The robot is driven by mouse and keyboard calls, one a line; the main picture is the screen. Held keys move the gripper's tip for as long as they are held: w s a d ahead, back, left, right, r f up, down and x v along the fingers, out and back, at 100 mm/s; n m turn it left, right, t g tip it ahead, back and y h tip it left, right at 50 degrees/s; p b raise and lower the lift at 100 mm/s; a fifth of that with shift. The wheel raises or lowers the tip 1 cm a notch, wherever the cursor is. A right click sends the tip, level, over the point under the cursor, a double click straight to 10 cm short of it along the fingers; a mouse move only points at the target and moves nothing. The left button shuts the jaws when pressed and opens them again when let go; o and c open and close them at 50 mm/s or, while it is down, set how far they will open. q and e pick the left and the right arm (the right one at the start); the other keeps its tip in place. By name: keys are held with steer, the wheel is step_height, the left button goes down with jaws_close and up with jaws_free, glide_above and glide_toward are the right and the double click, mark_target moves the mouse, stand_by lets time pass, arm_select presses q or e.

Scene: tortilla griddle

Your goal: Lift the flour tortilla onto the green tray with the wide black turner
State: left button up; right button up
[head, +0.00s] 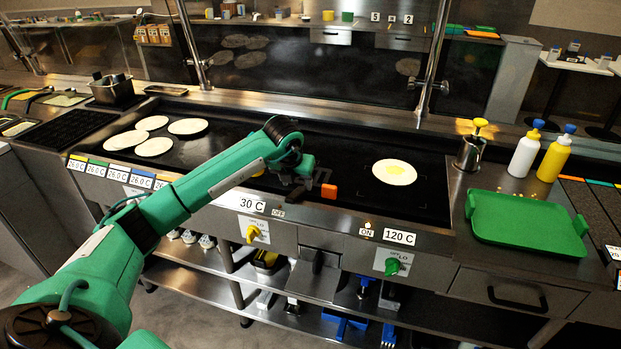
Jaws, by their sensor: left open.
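Several plain pale discs, one at the front (154,147), lie on the griddle's left part. The green tray (530,225) rests on the counter at the right; it is empty. My left gripper (303,184) is open over the griddle's front middle, left of the yellow-patched tortilla and apart from it. I cannot clearly make out the wide black turner against the dark griddle. My right gripper is out of view.
An orange block (329,191) shows at the griddle's front edge, just right of my left gripper. A metal pot with a yellow-topped tool (470,152), a white bottle (525,153) and a yellow bottle (555,158) stand behind the tray. A steel post (433,65) rises behind the griddle.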

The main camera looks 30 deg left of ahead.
mark_target(299, 190)
arm_select(q)
steer(key=shift+w+f, duration=0.2)
steer(key=shift+f, duration=0.35)
steer(key=p+x, duration=0.1)
steer(key=x, duration=0.3)
steer(key=shift+w+a+f+p, duration=0.15)
steer(key=shift+a+f+p, duration=0.05)
steer(key=shift+p, duration=0.1)
steer(key=shift+w+f, duration=0.15)
steer(key=shift+f, duration=0.15)
steer(key=shift+c, duration=0.6)
steer(key=c, duration=0.9)
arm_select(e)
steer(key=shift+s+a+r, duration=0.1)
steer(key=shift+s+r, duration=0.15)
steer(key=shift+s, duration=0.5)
